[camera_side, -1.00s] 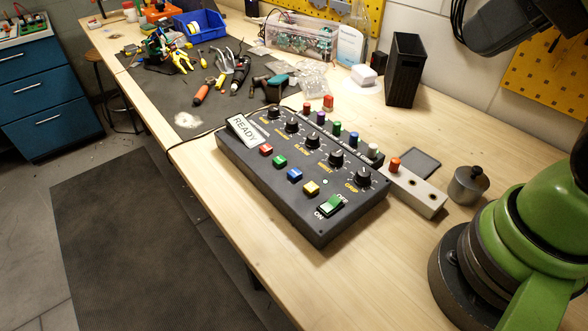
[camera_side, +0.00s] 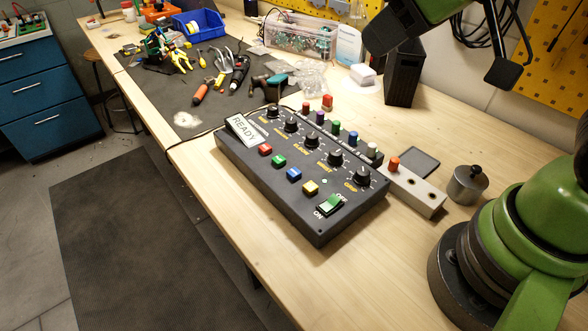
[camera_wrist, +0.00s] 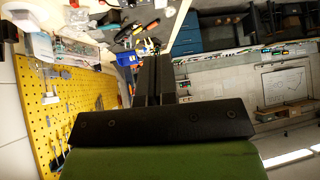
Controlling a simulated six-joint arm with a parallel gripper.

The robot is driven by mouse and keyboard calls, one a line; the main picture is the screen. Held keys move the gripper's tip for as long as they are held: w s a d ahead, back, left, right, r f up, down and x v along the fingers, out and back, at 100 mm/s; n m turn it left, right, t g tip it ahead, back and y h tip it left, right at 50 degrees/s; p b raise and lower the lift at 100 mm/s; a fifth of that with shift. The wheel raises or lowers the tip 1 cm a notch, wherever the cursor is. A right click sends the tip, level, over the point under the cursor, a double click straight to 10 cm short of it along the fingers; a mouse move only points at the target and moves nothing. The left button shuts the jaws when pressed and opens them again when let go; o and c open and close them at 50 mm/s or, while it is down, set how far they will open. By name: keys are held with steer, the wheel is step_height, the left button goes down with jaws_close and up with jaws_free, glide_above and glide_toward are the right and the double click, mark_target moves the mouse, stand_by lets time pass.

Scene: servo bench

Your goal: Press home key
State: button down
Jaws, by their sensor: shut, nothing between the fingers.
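The dark control box (camera_side: 270,195) lies on the bench in the side view. Its sign reads READY. Red (camera_side: 265,149), green (camera_side: 279,160), blue (camera_side: 294,174) and yellow (camera_side: 311,187) keys line its front. Their labels are too small to read, so I cannot tell which is the home key. Black knobs run behind them. A green ON/OFF rocker (camera_side: 330,205) sits at the right end. My gripper (camera_wrist: 160,58) shows shut and empty in the wrist view. In the side view, the dark end of my arm is high at the upper right, well above the bench and apart from the box.
A grey block (camera_side: 425,198) with an orange-red peg and a metal pot (camera_side: 467,185) stand right of the box. A black bin (camera_side: 401,80) stands behind. Tools lie on the dark mat (camera_side: 150,95) at the back left. Bare wood lies in front of the box.

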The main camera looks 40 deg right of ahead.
steer(key=w+a+f+n, duration=0.3)
steer(key=w+f+n, duration=0.2)
steer(key=w, duration=0.1)
steer(key=n+t, duration=0.1)
steer(key=n, duration=0.4)
glide_above(293, 174)
step_height(293, 174, down, 7)
steer(key=shift+f, duration=0.1)
steer(key=shift+f, duration=4.3)
steer(key=shift+f, duration=0.4)
